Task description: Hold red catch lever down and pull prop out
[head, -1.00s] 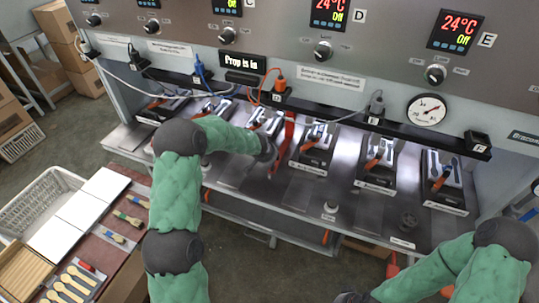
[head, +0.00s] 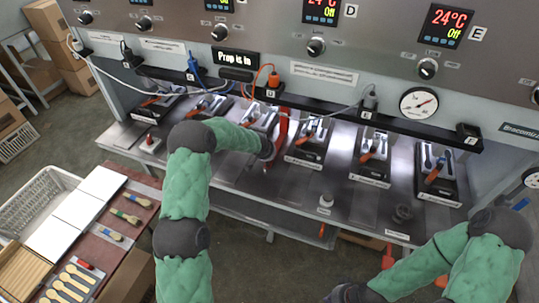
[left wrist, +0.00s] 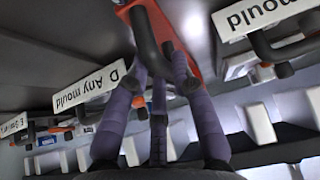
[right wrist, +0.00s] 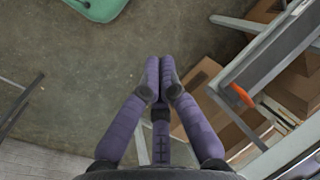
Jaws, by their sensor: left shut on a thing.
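The red catch lever (head: 283,126) rises from the bench between the heating stations, near the middle of the head view. My left gripper (head: 270,150) is at its lower part. In the left wrist view, my left gripper (left wrist: 162,62) is shut around a dark bar beside the lever's red body (left wrist: 181,22); the exact contact is partly hidden. My right gripper (right wrist: 160,72) is shut and empty over the floor, in front of the bench; it is at the bottom edge of the head view. The display (head: 236,58) reads "Prop is in". I cannot identify the prop with certainty.
Several black presses with orange handles (head: 367,157) line the bench. A red piece (head: 388,256) hangs below the bench front, and an orange piece (right wrist: 238,94) shows by a rail in the right wrist view. Cartons (right wrist: 200,110) lie beneath. A white basket (head: 42,198) stands at left.

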